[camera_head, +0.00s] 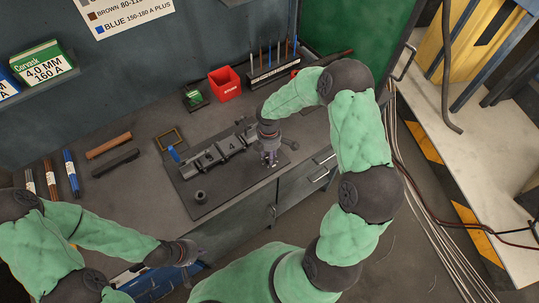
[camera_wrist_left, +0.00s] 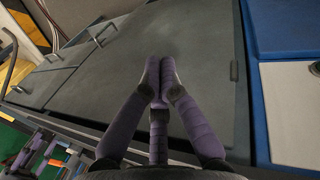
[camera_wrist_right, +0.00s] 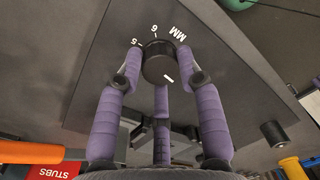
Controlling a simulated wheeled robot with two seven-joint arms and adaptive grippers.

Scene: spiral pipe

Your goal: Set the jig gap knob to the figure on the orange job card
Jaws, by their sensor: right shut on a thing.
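The black round jig gap knob (camera_wrist_right: 158,66) stands on a dark plate (camera_wrist_right: 105,75) in the right wrist view. A white mark on its top points to the lower right. White figures 5 and 6 and the letters MM are printed beyond it; other figures are hidden. My right gripper (camera_wrist_right: 160,60) is shut on the knob, with fingers at both sides. In the head view the right gripper (camera_head: 270,160) is over the jig plate's right end and hides the knob. My left gripper (camera_wrist_left: 160,75) is shut and empty, low in front of the bench (camera_head: 192,252). I cannot make out an orange job card.
The grey jig block (camera_head: 222,150) lies on its plate beside a small black cylinder (camera_head: 200,196). A red bin (camera_head: 225,85) and a rod rack (camera_head: 272,75) stand behind. Labelled rods (camera_head: 71,172) lie at the left.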

